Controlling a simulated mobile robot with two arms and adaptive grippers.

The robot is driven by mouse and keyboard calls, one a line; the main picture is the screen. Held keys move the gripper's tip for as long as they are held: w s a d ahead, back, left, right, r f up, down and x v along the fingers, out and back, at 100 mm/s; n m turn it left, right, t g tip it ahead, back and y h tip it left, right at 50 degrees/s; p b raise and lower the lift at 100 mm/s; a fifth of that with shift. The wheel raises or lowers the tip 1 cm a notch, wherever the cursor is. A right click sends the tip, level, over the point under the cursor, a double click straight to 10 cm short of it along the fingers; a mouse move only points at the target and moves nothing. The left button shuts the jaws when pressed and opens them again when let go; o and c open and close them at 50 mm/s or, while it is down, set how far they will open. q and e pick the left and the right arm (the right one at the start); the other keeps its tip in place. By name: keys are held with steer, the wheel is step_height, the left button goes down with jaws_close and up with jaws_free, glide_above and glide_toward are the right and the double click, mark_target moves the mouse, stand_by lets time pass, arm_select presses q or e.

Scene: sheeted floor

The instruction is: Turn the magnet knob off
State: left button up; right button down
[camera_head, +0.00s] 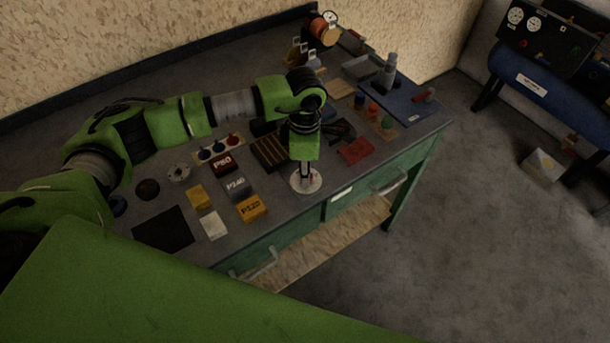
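My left arm reaches in from the left over the green workbench (285,239). Its gripper (306,180) points down at a pale round disc (315,186) near the bench's front edge. The gripper hides the middle of the disc, where a small red part shows. Whether the fingers touch it, and whether they are open or shut, is too small to tell. I cannot clearly pick out a magnet knob; it may be on this disc. My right gripper is not in view.
Sanding blocks (251,208), a red piece (356,151) and a black mat (163,230) lie around the gripper. A blue board (405,101) with a grey upright part is at the right. A blue machine (545,80) stands beyond open floor.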

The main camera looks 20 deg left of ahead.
arm_select(q)
steer(key=n+b, duration=0.4)
steer(key=n, duration=0.2)
steer(key=shift+f, duration=0.15)
steer(key=n+b, duration=0.2)
steer(key=n, duration=0.1)
steer(key=shift+n, duration=0.4)
steer(key=shift+s+d+n+b, duration=0.1)
steer(key=shift+n+b, duration=0.55)
steer(key=shift+n, duration=0.65)
steer(key=shift+r, duration=0.2)
steer(key=o, duration=1.1)
steer(key=shift+o, duration=0.2)
step_height(320, 180, up, 12)
